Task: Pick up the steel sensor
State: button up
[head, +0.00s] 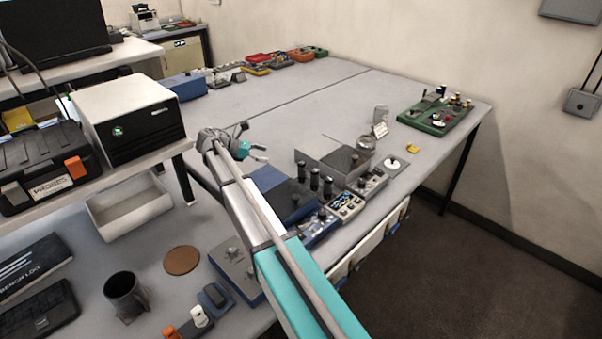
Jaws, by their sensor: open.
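My gripper (257,152) is at the end of my arm, near the middle of the view. It is above the grey bench (290,122), its jaws are apart and nothing shows between them. A small grey metallic cylinder (381,114) stands upright on the bench to the right, well apart from my gripper. A round shiny grey piece (366,146) sits nearer, by a small white card (379,131). I cannot tell for sure which of these is the steel sensor. My arm hides part of the bench and devices below the gripper.
A green board (436,116) with knobs stands at the far right. Blue and grey devices with upright black knobs (314,180) crowd the near edge. Shelf boxes (128,118) stand at left. Coloured trays (285,60) lie at the back. The bench middle is clear.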

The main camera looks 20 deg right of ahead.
jog(key=b, duration=0.3)
send_near(300, 162)
jog(key=d+f, duration=0.2)
jog(key=d, duration=0.1)
jog(key=shift+s+d+f, duration=0.1)
jog(key=shift+s+d, duration=0.25)
jog(key=shift+d, duration=0.4)
jog(key=b+x, duration=0.2)
jog(key=x, duration=0.2)
jog(key=shift+s+f, duration=0.2)
jog(key=shift+f, duration=0.05)
jog(key=shift+s+d+f, duration=0.1)
jog(key=shift+s+d, duration=0.05)
jog(key=shift+d, duration=0.35)
jog(key=shift+c, duration=0.2)
grip_shut()
